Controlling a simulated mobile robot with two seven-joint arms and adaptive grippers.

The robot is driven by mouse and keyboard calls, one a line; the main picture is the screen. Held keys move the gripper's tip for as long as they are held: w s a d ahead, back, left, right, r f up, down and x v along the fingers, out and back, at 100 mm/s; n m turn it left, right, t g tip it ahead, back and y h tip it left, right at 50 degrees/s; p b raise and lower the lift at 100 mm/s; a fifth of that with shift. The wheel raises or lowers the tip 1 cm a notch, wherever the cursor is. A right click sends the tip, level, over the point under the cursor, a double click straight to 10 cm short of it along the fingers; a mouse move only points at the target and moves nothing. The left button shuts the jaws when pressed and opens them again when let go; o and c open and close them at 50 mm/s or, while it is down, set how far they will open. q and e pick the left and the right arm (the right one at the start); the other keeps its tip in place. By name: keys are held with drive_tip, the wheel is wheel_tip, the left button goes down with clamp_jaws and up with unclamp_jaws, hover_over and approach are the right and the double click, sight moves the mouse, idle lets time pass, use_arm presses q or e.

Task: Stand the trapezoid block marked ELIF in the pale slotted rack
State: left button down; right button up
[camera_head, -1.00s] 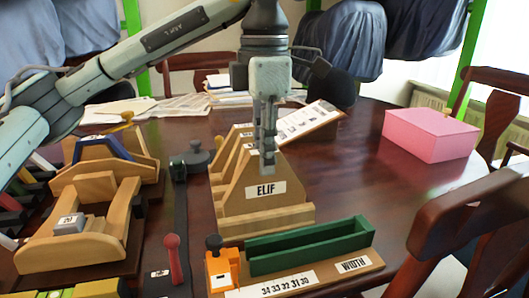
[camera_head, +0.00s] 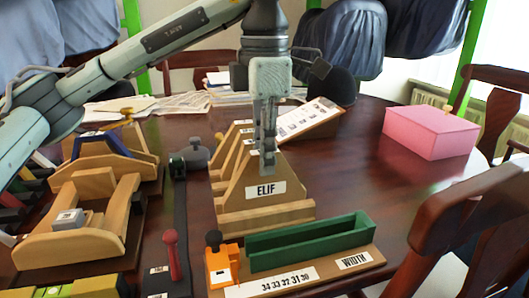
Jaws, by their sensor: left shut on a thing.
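The pale trapezoid block marked ELIF (camera_head: 264,190) stands upright at the front of the pale slotted rack (camera_head: 266,219). Its lower edge is hidden behind the rack's front rail, so I cannot tell whether it rests fully in the slot. My left gripper (camera_head: 267,168) comes down from above and is shut on the top of the ELIF block. Other similar pale blocks (camera_head: 226,150) stand in a row behind it in the rack. My right gripper is not in view.
A board with a green channel (camera_head: 310,240), an orange clamp (camera_head: 222,266) and a WIDTH label lies in front of the rack. Wooden saddle forms (camera_head: 75,240) and a dark strap tool (camera_head: 181,215) stand left. A pink box (camera_head: 430,133) sits right; the table between is clear.

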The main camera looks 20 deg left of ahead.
use_arm(q)
drive_tip(key=shift+f, duration=0.1)
idle(0.7)
drive_tip(key=c, duration=1.4)
unclamp_jaws()
drive_tip(key=shift+o, duration=0.4)
drive_tip(key=o, duration=0.3)
drive_tip(key=shift+r+p, duration=0.95)
drive_tip(key=shift+r, duration=0.4)
drive_tip(key=shift+r+p, duration=1.05)
drive_tip(key=shift+r, duration=0.1)
drive_tip(key=shift+r, duration=0.15)
